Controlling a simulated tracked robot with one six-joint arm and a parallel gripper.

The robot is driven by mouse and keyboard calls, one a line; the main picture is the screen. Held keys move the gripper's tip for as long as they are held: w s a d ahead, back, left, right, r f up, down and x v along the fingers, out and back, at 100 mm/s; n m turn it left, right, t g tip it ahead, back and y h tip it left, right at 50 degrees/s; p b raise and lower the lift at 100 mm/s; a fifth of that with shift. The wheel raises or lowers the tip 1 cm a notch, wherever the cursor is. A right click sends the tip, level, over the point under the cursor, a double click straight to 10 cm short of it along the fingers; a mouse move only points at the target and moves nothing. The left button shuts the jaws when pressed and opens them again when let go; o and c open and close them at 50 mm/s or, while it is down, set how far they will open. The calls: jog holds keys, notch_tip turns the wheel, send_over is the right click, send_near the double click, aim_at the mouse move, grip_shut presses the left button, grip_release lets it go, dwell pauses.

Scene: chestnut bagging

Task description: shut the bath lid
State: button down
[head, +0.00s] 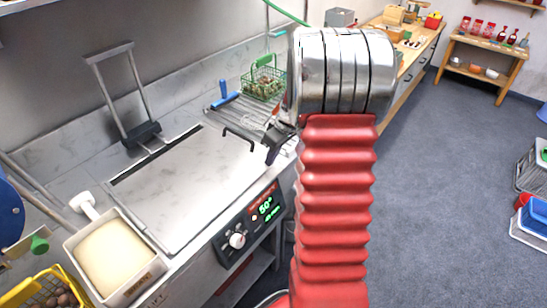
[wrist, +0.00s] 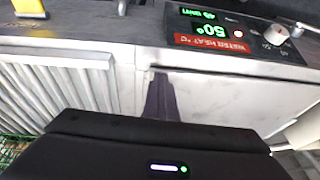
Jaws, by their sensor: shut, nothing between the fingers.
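The bath lid (head: 185,180) is a flat light metal sheet in the head view. It lies flat over the bath in the counter, with a dark slot along its back-left edge. A black bar handle (head: 238,135) is at its right end. My gripper (head: 272,150) is a small dark shape just right of that handle, apart from it, by the counter's front edge.
The control panel (head: 252,217) on the counter front reads 50; the panel also shows upside down in the wrist view (wrist: 235,30). A metal frame (head: 118,90) stands behind the lid. A white tub (head: 115,256) is front left. A green basket (head: 264,80) stands beyond a rack.

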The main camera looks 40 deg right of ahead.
jog(key=shift+s+a+f, duration=0.15)
jog(key=shift+s+f, duration=0.05)
jog(key=shift+f, duration=0.45)
jog(key=shift+w+r, duration=0.1)
jog(key=shift+r, duration=0.4)
jog(key=w+v, duration=0.1)
jog(key=v, duration=1.3)
jog(key=shift+w+a+r, duration=0.15)
jog(key=shift+a+r, duration=0.1)
